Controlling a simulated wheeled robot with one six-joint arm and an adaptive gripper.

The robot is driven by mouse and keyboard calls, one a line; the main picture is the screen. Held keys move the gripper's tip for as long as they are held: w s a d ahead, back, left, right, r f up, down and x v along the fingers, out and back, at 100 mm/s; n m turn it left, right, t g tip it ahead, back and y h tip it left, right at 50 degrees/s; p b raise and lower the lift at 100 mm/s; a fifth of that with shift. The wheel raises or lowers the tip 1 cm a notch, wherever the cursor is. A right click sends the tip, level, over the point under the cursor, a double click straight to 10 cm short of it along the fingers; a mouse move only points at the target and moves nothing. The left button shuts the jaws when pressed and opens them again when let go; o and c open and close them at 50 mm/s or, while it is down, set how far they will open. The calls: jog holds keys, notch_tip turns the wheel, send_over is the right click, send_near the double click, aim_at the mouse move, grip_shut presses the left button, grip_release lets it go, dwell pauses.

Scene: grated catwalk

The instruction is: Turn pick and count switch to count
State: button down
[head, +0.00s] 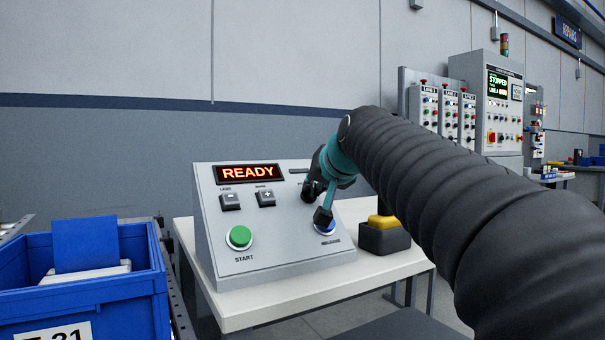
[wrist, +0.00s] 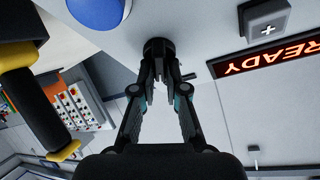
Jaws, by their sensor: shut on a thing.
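The console (head: 205,235) has a sloped grey panel with a lit display (head: 247,173) reading READY. My gripper (head: 316,201) is at the panel's right side, above the blue button (head: 326,228). In the wrist view, its fingers are closed together on a small dark round knob (wrist: 158,44), the switch, on the panel. In the head view my gripper hides the knob. Its pointer and any position labels cannot be read.
The panel also carries a minus key (head: 230,201), a plus key (head: 266,198) and a green START button (head: 239,237). A yellow-topped black device (head: 384,236) stands right of the console on the white table (head: 245,312). A blue bin (head: 95,295) is at left.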

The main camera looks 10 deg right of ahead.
jog(key=m+h+p, duration=0.1)
jog(key=m+p, duration=0.1)
jog(key=m, duration=0.1)
jog(key=shift+r+g, duration=0.2)
jog(key=shift+g, duration=0.1)
jog(key=shift+f+m+g+h+p, duration=0.15)
jog(key=shift+m+h+p, duration=0.25)
jog(key=shift+m, duration=0.6)
jog(key=shift+f+m+g+h+p, duration=0.1)
jog(key=shift+m+g+h+p, duration=0.25)
jog(key=shift+m, duration=0.65)
jog(key=c, duration=1.2)
grip_release()
jog(key=v, duration=1.2)
